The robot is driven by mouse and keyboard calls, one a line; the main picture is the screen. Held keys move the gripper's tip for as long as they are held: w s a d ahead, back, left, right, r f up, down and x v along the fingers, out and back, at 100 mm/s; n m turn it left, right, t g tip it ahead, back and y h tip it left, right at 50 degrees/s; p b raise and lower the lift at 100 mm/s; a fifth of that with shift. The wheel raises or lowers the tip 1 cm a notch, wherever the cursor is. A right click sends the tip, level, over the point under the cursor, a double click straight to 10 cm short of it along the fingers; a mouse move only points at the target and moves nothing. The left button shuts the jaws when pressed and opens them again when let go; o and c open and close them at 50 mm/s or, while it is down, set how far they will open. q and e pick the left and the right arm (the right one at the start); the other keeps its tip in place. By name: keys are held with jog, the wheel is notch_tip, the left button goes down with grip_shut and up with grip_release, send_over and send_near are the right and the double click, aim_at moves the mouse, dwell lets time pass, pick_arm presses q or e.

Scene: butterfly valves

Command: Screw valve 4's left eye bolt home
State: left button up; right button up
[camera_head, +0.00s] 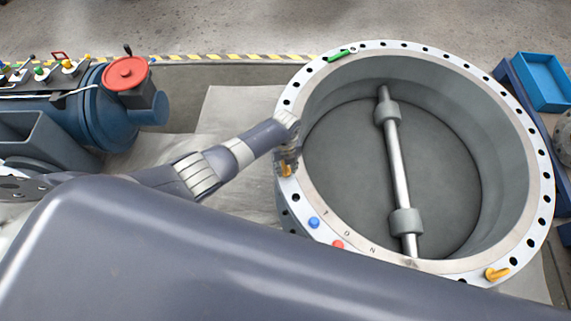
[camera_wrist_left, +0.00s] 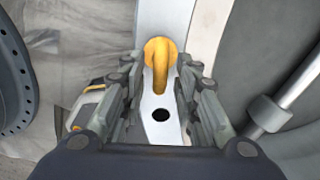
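The valve (camera_head: 440,266) is a large grey ring with a pale, hole-studded flange and a rod across its opening. A yellow eye bolt (camera_head: 285,169) sits on the flange's left side, partly hidden by my left gripper (camera_head: 288,158). In the left wrist view, the eye bolt (camera_wrist_left: 160,62) stands between and just beyond the fingertips of my left gripper (camera_wrist_left: 159,80). The fingers are spread, one on each side of it, with gaps visible. How far it is screwed in cannot be told. My right gripper is not in view.
Another yellow eye bolt (camera_head: 497,273) is at the flange's lower right. A green piece (camera_head: 341,55) lies at its upper left; blue (camera_head: 313,222) and red (camera_head: 337,244) markers sit near the front. A blue machine (camera_head: 105,115) stands left, a blue bin (camera_head: 545,82) right.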

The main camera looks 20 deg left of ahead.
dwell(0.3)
pick_arm(q)
notch_tip(320, 180, up, 12)
dwell(0.7)
dwell(0.4)
